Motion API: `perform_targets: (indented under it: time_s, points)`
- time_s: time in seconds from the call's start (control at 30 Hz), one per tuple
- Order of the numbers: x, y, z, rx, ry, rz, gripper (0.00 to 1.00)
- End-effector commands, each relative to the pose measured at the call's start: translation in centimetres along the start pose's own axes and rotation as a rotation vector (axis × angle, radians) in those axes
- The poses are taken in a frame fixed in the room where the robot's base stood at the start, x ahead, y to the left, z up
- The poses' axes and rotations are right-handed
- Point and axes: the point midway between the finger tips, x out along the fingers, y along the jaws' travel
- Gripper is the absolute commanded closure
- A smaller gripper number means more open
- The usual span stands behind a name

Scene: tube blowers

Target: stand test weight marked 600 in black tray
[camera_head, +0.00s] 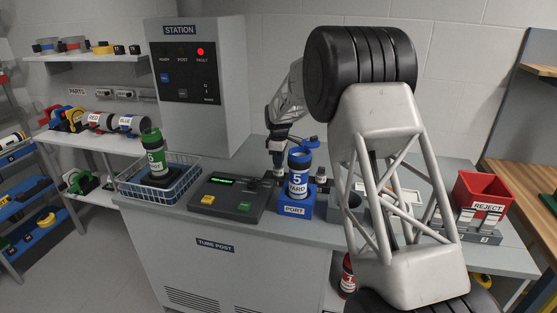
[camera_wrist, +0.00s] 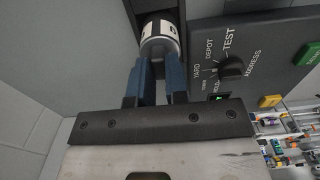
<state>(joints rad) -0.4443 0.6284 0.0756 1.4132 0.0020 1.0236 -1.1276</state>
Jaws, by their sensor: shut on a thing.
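My gripper (camera_head: 277,172) is beyond the blue tube, near the right end of the console, pointing down. In the wrist view its blue fingers (camera_wrist: 162,72) are shut on a short cylinder, the test weight (camera_wrist: 160,32), which has a white band with dark marks. Its number is not readable. Dark walls of a black recess, perhaps the black tray (camera_wrist: 134,14), show around the weight. I cannot tell whether the weight touches its floor. In the head view the weight is too small and covered to make out.
The console (camera_head: 228,197) has a dial (camera_wrist: 232,70) and buttons. A blue tube marked 5 (camera_head: 298,178) stands in the blue port (camera_head: 295,208), close to my gripper. A wire basket (camera_head: 140,193) with a green tube (camera_head: 153,154) is left; a red reject bin (camera_head: 482,188) is right.

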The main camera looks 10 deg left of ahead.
Motion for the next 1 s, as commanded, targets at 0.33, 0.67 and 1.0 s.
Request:
perform_targets:
  time_s: [0.33, 0.67, 1.0]
  points:
    - [0.3, 0.0, 0.0, 0.000, 0.000, 0.000, 0.60]
    - [0.2, 0.0, 0.0, 0.000, 0.000, 0.000, 0.60]
    - [-2.3, 0.0, 0.0, 0.000, 0.001, 0.001, 0.60]
